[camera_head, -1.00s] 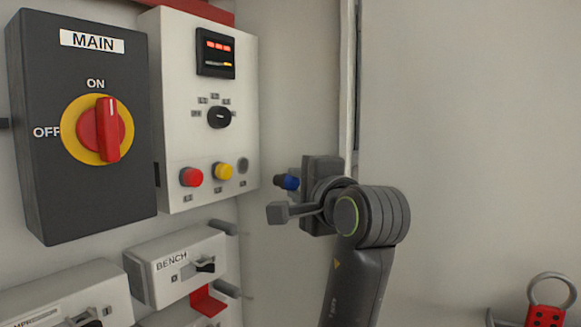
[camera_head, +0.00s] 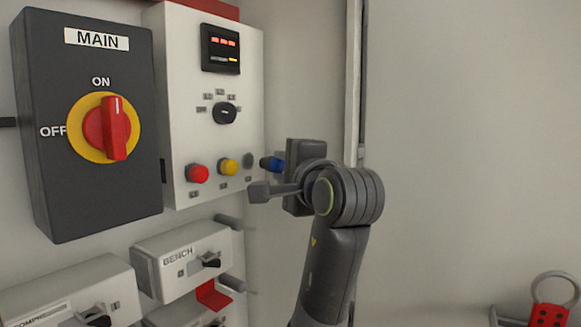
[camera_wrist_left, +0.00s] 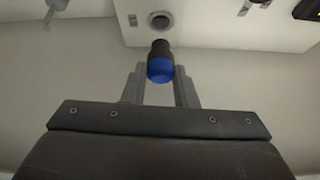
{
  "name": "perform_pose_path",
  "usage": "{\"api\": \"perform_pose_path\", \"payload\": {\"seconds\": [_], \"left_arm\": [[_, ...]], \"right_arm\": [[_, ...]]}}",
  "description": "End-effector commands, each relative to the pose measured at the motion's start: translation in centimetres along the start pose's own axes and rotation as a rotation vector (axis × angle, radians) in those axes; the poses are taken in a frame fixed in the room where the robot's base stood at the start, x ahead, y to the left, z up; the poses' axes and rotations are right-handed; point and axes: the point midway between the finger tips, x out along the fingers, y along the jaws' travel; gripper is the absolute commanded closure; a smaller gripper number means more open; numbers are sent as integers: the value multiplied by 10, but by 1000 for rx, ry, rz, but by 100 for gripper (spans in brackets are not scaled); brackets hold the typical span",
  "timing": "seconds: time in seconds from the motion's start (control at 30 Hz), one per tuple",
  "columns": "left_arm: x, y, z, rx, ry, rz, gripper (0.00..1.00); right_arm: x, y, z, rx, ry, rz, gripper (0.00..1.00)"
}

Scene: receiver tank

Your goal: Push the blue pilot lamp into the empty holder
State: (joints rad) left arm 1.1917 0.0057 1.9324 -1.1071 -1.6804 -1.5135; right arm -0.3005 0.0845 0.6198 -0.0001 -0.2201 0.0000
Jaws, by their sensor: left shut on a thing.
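The blue pilot lamp (camera_head: 272,164) has a dark front end and a blue body. My left gripper (camera_head: 284,172) is shut on it, just right of the white control panel. In the left wrist view the lamp (camera_wrist_left: 160,67) sits between the two fingers, dark end toward the panel. The empty holder (camera_head: 248,160) is a round grey opening right of the yellow lamp. In the left wrist view the holder (camera_wrist_left: 160,21) lies straight ahead of the lamp, with a small gap between them. My right gripper is not in view.
The white panel (camera_head: 180,105) also carries a red lamp (camera_head: 198,173), a yellow lamp (camera_head: 229,167), a black selector knob (camera_head: 224,113) and a lit display (camera_head: 220,48). The dark MAIN switch box (camera_head: 45,190) stands to the left. The BENCH breaker box (camera_head: 150,270) is below.

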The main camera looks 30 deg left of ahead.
Motion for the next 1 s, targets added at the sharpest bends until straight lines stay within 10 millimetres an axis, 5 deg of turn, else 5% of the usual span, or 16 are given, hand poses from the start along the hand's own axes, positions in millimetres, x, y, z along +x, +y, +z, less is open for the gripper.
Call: {"api": "perform_pose_path", "payload": {"seconds": [0.53,1.0], "left_arm": [[24,0,15,1,-2,1,100],[22,0,15,-1,0,0,100]], "right_arm": [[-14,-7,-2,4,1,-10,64],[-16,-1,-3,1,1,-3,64]]}}
